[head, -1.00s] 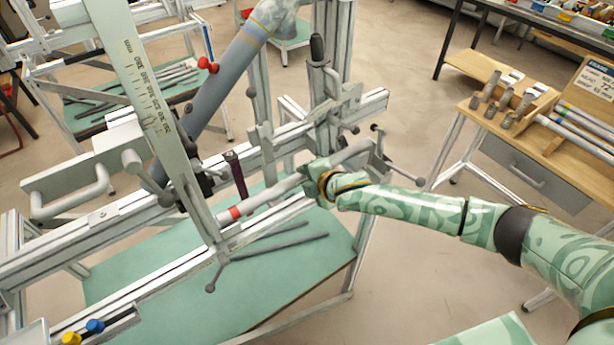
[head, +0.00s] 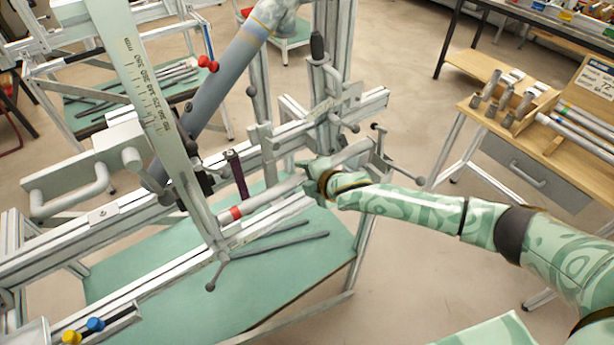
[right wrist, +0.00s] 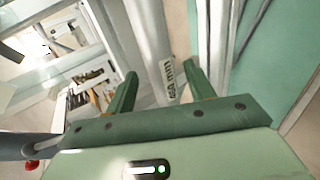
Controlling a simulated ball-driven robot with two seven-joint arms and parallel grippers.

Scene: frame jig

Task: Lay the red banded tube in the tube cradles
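The red banded tube is a pale grey tube (head: 262,211) with a red band (head: 235,212) near its left end. It lies slantwise along the jig's lower rail, and its right part runs on past my right gripper (head: 309,180). In the right wrist view the tube (right wrist: 150,35) passes between the fingers of my right gripper (right wrist: 160,75) and carries a label ending in "mm". The fingers are apart, with a visible gap beside the tube. The cradles are mostly hidden by the tube, gripper and jig parts, so I cannot tell how fully it is seated. My left gripper is not in view.
The metal jig has a tall ruled upright (head: 145,90), a thick blue-grey tube (head: 222,82) and a dark maroon part (head: 237,175) close to the tube. Dark rods lie on the green shelf (head: 170,300) below. A wooden bench (head: 470,115) with tubes stands at the right.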

